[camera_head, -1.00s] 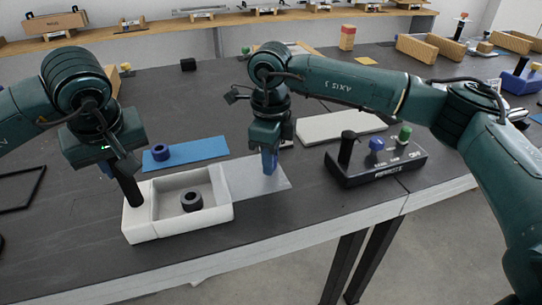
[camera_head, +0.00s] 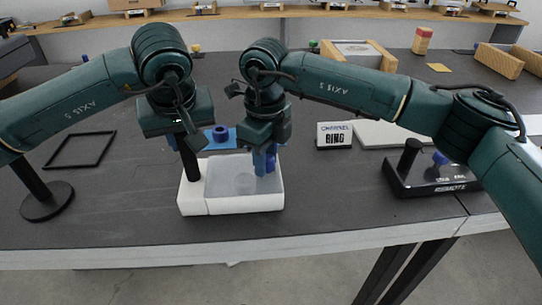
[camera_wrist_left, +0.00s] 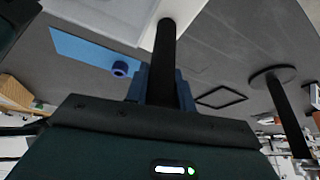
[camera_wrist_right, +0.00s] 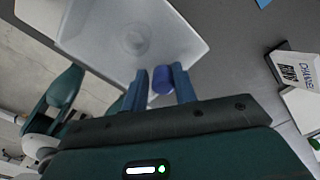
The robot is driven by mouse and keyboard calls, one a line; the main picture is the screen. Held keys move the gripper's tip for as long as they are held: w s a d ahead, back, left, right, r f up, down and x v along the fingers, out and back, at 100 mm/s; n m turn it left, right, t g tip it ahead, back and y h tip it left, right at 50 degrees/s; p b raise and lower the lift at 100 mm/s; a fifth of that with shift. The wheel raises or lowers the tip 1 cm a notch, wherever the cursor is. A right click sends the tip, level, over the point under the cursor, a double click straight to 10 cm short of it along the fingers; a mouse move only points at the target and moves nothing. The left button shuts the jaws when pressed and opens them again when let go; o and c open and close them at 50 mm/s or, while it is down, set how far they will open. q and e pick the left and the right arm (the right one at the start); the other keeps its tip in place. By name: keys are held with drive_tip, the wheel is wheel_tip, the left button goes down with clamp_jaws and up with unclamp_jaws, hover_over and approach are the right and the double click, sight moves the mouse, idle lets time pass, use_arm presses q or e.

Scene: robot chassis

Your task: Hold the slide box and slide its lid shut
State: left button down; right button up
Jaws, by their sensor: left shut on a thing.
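The white slide box (camera_head: 240,203) sits on the dark table near its front edge. My left gripper (camera_head: 184,143) is shut on the black post (camera_head: 191,168) at the box's left end; the post also shows in the left wrist view (camera_wrist_left: 166,50). The translucent lid (camera_head: 225,175) lies over the box's compartment, with a faint round shape under it. My right gripper (camera_head: 265,162) is at the lid's right end. In the right wrist view its fingers stand apart on either side of the lid's blue knob (camera_wrist_right: 163,80).
A blue mat (camera_head: 228,140) with a blue ring (camera_head: 221,133) lies behind the box. A sign block (camera_head: 335,135), a pale slab (camera_head: 395,134) and a black control box (camera_head: 430,180) stand to the right. A black frame (camera_head: 80,149) and round-based stand (camera_head: 47,202) are left.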

use_arm(q)
drive_tip(key=shift+s+f, duration=0.15)
drive_tip(key=shift+f, duration=0.15)
use_arm(e)
drive_tip(key=o, duration=0.3)
drive_tip(key=shift+o, duration=0.2)
wheel_tip(320, 180, up, 12)
use_arm(q)
drive_tip(key=c, duration=1.5)
unclamp_jaws()
drive_tip(key=o, duration=0.4)
drive_tip(key=shift+r, duration=0.2)
